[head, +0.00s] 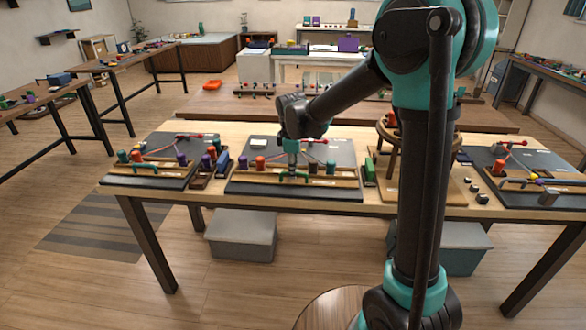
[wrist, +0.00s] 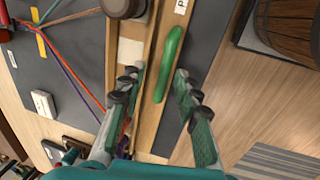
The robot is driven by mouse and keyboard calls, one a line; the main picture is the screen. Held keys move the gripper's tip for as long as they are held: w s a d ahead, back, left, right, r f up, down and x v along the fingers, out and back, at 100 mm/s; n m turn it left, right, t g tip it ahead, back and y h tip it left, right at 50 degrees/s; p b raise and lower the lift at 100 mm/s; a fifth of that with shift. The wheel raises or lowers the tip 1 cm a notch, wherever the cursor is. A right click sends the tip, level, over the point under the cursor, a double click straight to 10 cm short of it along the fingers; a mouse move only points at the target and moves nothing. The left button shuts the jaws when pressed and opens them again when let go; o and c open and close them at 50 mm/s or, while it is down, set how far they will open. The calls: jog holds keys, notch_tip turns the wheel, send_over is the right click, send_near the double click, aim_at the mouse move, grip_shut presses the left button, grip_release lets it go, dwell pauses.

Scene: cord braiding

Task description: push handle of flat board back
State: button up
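The flat board (head: 345,153) is a dark slab on the front table, with a wooden rail along its near edge. Its green handle (head: 301,178) lies along this rail. In the wrist view the handle (wrist: 169,62) is a rounded green bar on a wooden strip. My gripper (head: 292,172) points down at the handle. In the wrist view my gripper (wrist: 158,76) has its two fingers spread, one on each side of the handle. The fingers look apart from it, with nothing held. Exact height above the handle is hard to tell.
A similar board (head: 150,178) lies to the left and another (head: 510,160) to the right. An orange peg (head: 260,163) and coloured cords sit on the middle board. A round wooden stool-like stand (head: 393,140) is on the table to the right. Small blocks line the boards' sides.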

notch_tip(320, 180, up, 12)
jog(key=s, duration=0.2)
jog(key=shift+s, duration=0.15)
jog(key=shift+f, duration=0.15)
